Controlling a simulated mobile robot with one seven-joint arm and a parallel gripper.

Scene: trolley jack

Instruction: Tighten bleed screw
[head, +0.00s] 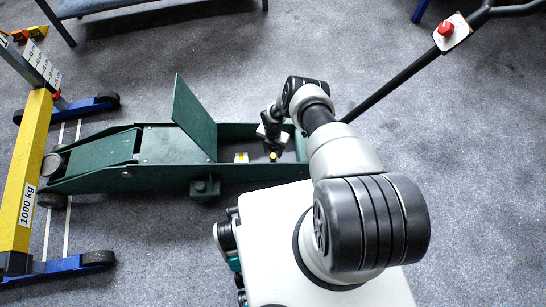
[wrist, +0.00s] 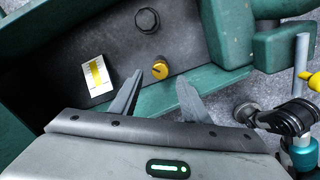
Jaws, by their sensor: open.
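The bleed screw appears as a yellow knob with a dark slot mark (wrist: 160,69) on the dark floor inside the green trolley jack (wrist: 60,40). In the head view the knob (head: 272,156) shows as a small yellow spot in the open bay of the jack (head: 165,178). My gripper (wrist: 159,80) is open, its two fingers pointing toward the knob from either side of its near edge. Nothing is between the fingers; I cannot tell how far above the knob they are. In the head view my gripper (head: 272,144) is small and dark over the bay.
A black hex cap (wrist: 147,20) and a yellow-and-white label (wrist: 97,75) lie near the knob. The jack's raised green cover (head: 194,115) stands left of my gripper. The jack's long handle (head: 400,80) rises at right. A yellow 1000 kg stand (head: 27,165) is at far left.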

